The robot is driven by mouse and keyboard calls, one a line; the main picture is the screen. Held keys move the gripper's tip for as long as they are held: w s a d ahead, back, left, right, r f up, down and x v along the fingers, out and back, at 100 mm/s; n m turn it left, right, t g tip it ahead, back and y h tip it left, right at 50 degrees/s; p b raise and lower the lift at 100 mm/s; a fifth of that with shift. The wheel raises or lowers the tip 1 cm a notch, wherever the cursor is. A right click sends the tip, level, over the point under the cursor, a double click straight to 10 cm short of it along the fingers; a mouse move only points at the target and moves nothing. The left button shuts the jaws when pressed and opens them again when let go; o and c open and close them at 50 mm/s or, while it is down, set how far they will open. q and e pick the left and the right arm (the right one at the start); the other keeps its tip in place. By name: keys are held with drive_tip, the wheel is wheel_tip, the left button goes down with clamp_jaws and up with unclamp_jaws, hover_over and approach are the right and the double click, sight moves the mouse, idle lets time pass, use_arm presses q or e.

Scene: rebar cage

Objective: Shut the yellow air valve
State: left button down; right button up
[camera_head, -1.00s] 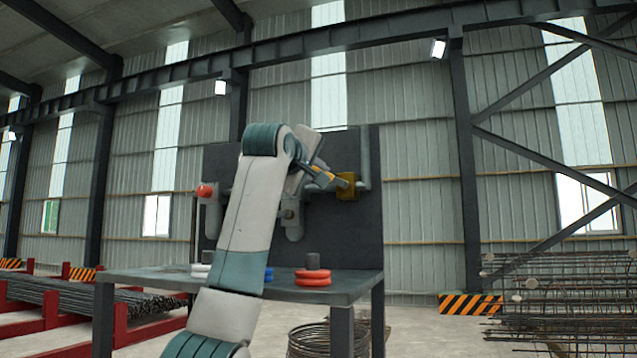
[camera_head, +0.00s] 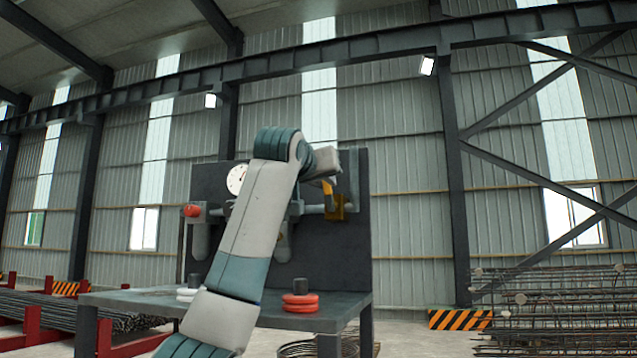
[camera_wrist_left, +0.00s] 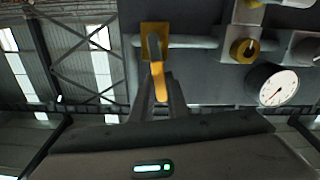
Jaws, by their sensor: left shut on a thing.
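The yellow air valve (camera_head: 338,207) sits on a grey pipe on the dark upright panel, right of the middle. Its yellow lever (camera_head: 328,192) stands up from the body, across the pipe. My left gripper (camera_head: 325,181) is at the lever from above, its fingers partly hidden by my wrist. In the left wrist view, which is upside down, the valve body (camera_wrist_left: 149,60) is at the top centre. The lever (camera_wrist_left: 159,84) lies between the two dark fingers of my left gripper (camera_wrist_left: 160,92), which is shut on it. My right gripper is not in view.
A white dial gauge (camera_head: 236,179) and a red knob (camera_head: 192,210) are on the panel's left. Red rings (camera_head: 300,303) lie on the bench (camera_head: 130,297) below. Another round yellow fitting (camera_wrist_left: 243,50) shows in the wrist view. Rebar mesh (camera_head: 560,300) stands at right.

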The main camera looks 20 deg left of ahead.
use_arm(q)
drive_tip(key=shift+d+f+m, duration=0.15)
drive_tip(key=shift+d+m, duration=0.35)
drive_tip(key=shift+m, duration=0.5)
drive_tip(key=c, duration=1.7)
unclamp_jaws()
drive_tip(key=shift+s, duration=0.15)
